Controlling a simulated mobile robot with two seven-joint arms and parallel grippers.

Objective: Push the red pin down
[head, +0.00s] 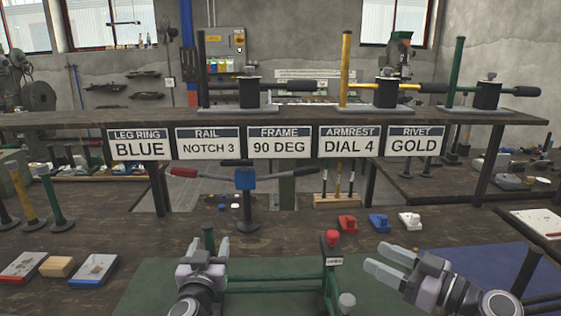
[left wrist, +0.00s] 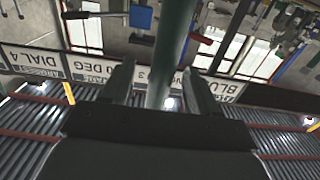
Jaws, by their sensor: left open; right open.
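The red pin (head: 333,238) stands upright on a dark labelled block (head: 332,263) on the green frame (head: 270,280), front centre in the head view. My left gripper (head: 208,247) is open, to the left of the pin and apart from it. A dark green post (head: 208,233) shows between its fingers; the left wrist view also has the post (left wrist: 172,55) between the open fingers (left wrist: 162,88). Whether the fingers touch it I cannot tell. My right gripper (head: 378,263) is open and empty, to the right of the pin and pointing left towards it.
A blue-headed press with a long handle (head: 245,180) stands behind. Red (head: 347,224), blue (head: 380,222) and white (head: 410,220) small parts lie behind my right gripper. Trays and a wooden block (head: 57,266) lie at the left. A shelf with sign cards (head: 279,142) spans the back.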

